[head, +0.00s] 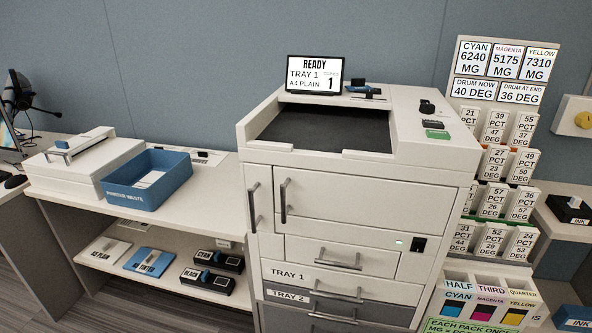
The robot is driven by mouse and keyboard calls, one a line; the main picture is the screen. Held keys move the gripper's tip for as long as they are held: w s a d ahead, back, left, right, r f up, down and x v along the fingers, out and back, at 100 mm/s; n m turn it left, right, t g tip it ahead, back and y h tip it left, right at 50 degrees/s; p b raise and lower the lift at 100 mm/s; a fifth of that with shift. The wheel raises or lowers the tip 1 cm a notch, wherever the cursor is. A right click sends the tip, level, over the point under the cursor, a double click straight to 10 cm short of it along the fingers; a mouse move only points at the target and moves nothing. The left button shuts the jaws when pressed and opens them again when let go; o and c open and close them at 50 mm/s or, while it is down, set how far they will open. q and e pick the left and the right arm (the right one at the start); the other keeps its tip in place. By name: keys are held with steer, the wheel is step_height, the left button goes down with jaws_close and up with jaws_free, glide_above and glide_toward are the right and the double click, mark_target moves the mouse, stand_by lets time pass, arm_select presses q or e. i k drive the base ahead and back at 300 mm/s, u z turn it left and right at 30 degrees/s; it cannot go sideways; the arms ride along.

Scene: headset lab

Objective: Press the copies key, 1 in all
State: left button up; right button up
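A large white printer (350,170) stands in the middle of the head view. Its small screen (315,75) reads READY, TRAY 1, A4 PLAIN, with COPIES 1 at the right. On the right of its top are a black key or knob (427,107) and a green key (437,134) with a small dark label above it. Their lettering is too small to read, so I cannot tell which is the copies key. Neither of my grippers is in view.
A blue PRINTER WASTE bin (147,180) sits on the left counter, with toner cartridges on the shelf below. A rack of labelled cards (500,140) stands right of the printer. The recessed dark top (325,128) looks empty; a blue-and-black item (365,90) lies behind it.

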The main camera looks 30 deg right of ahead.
mark_target(427, 124)
steer(key=u, duration=1.65)
steer(key=k, duration=1.6)
steer(key=z, duration=2.2)
steer(key=i, duration=0.5)
steer(key=u, duration=0.05)
